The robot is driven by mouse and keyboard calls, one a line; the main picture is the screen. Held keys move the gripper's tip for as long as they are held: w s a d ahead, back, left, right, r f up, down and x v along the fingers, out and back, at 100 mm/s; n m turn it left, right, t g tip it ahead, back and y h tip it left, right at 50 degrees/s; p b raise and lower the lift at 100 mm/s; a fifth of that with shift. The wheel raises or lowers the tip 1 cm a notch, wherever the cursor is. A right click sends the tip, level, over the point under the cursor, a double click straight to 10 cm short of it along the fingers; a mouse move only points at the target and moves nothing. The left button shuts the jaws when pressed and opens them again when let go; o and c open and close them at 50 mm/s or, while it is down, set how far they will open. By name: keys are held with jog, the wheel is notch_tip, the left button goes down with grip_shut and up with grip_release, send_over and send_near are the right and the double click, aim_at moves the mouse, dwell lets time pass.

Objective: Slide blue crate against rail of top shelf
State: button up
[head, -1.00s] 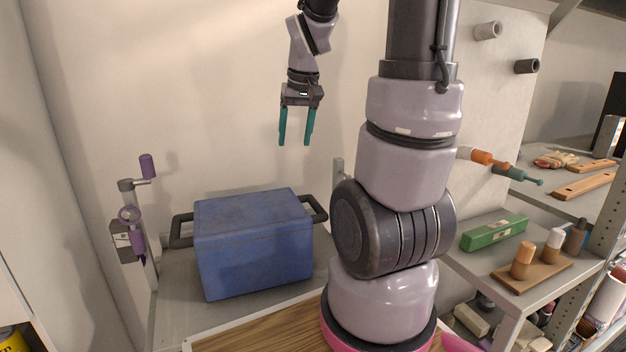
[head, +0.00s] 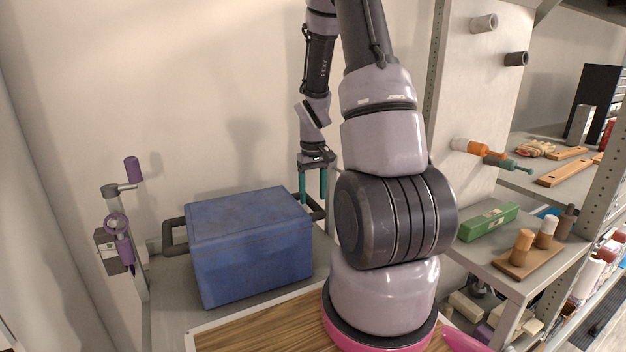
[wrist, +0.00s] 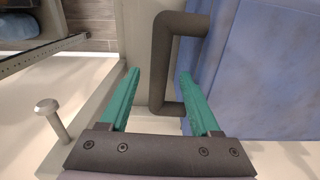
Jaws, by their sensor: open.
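The blue crate (head: 250,248) stands upright on the grey top shelf (head: 172,308), with a dark handle on each side. In the wrist view the crate (wrist: 275,70) fills the right, with its handle (wrist: 162,65) at the centre. My gripper (head: 314,201) is open and empty, pointing down at the crate's right handle. In the wrist view its teal fingers (wrist: 158,85) are spread, and the handle's near part shows between them. I cannot tell whether a finger touches the handle. A pale shelf edge (wrist: 75,105) runs left of the fingers; I cannot tell if it is the rail.
A post with purple knobs (head: 122,225) stands left of the crate. A wooden board (head: 260,325) lies in front. My arm's thick lower links block the view right of the crate. A side shelf at right holds a green box (head: 488,222) and wooden pegs (head: 523,246).

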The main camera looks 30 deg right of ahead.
aim_at(312, 201)
jog(key=shift+f, duration=2.35)
grip_shut()
jog(key=shift+w+r, duration=0.1)
